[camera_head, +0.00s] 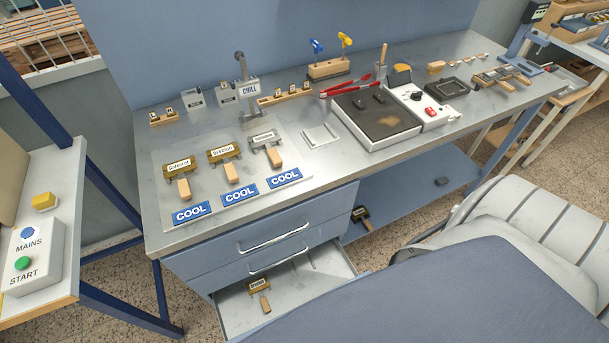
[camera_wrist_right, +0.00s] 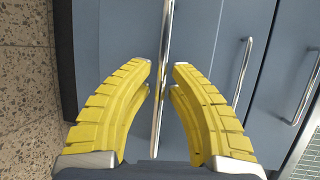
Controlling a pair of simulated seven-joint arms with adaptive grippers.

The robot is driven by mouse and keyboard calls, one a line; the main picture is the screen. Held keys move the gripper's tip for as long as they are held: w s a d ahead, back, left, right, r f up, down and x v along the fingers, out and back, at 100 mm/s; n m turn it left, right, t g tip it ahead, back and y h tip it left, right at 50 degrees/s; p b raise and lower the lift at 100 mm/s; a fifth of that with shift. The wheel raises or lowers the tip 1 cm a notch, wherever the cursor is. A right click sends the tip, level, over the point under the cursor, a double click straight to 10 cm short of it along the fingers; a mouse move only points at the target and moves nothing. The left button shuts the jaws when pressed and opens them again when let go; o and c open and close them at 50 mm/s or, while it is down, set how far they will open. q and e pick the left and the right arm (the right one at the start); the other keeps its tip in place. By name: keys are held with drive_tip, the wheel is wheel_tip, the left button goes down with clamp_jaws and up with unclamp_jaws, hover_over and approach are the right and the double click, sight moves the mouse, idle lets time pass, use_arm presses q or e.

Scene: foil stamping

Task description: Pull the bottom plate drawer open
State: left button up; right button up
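In the head view a drawer (camera_head: 318,262) below two drawer fronts stands open. A brass block with a wooden handle (camera_head: 260,291) lies in it. The open drawer's front and handle are hidden in that view. In the right wrist view, turned sideways, my right gripper (camera_wrist_right: 160,75) is open, its yellow fingers on either side of a long bar handle (camera_wrist_right: 165,50). This is the handle nearest the floor, apparently the bottom drawer's. The bar runs between the fingers, with gaps on both sides. My left gripper is in neither view.
Two more handles (camera_wrist_right: 243,70) (camera_wrist_right: 303,88) lie to the right in the wrist view. Above the drawers, the bench top (camera_head: 230,235) holds brass plates on a mat, blue COOL labels (camera_head: 240,194) and a hot plate (camera_head: 375,120). A lower shelf (camera_head: 400,200) is mostly clear.

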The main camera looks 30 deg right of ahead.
drive_tip(key=shift+o, duration=1.4)
drive_tip(key=shift+d, duration=0.1)
drive_tip(key=shift+w, duration=0.1)
drive_tip(key=shift+r, duration=0.25)
drive_tip(key=shift+r, duration=1.45)
drive_tip(key=o, duration=0.4)
drive_tip(key=shift+r, duration=1.1)
drive_tip(key=shift+c, duration=0.3)
drive_tip(key=shift+r, duration=0.4)
drive_tip(key=c, duration=0.3)
drive_tip(key=shift+r, duration=1.8)
drive_tip(key=shift+c, duration=0.2)
